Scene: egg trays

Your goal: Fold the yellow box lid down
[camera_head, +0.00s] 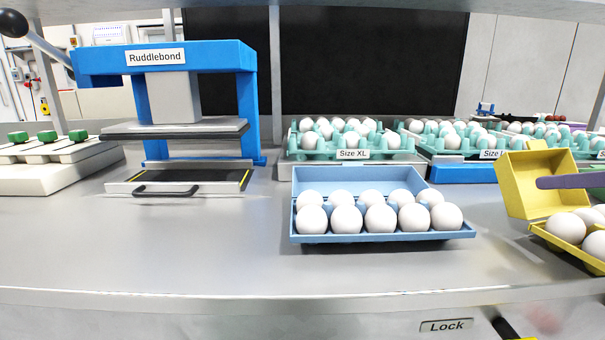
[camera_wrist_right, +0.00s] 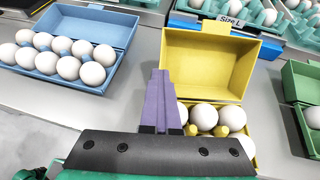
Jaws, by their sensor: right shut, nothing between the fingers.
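The yellow egg box stands open at the right of the head view, with white eggs (camera_head: 567,228) in its base (camera_head: 541,234). Its yellow lid (camera_head: 527,184) stands raised at the back of the base. The lid also shows in the right wrist view (camera_wrist_right: 205,72), upright behind the eggs (camera_wrist_right: 203,117). My right gripper (camera_head: 541,182) has long purple fingers, shut and empty, and crosses in front of the lid in the head view. In the right wrist view the fingers (camera_wrist_right: 160,75) overlap the box's left side; contact cannot be told. My left gripper is out of view.
An open blue egg box (camera_head: 378,238) full of eggs stands left of the yellow one. A green box (camera_wrist_right: 302,82) stands to its right. Teal trays of eggs (camera_head: 345,155) line the back. A blue press (camera_head: 245,100) stands at the left. The front counter is clear.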

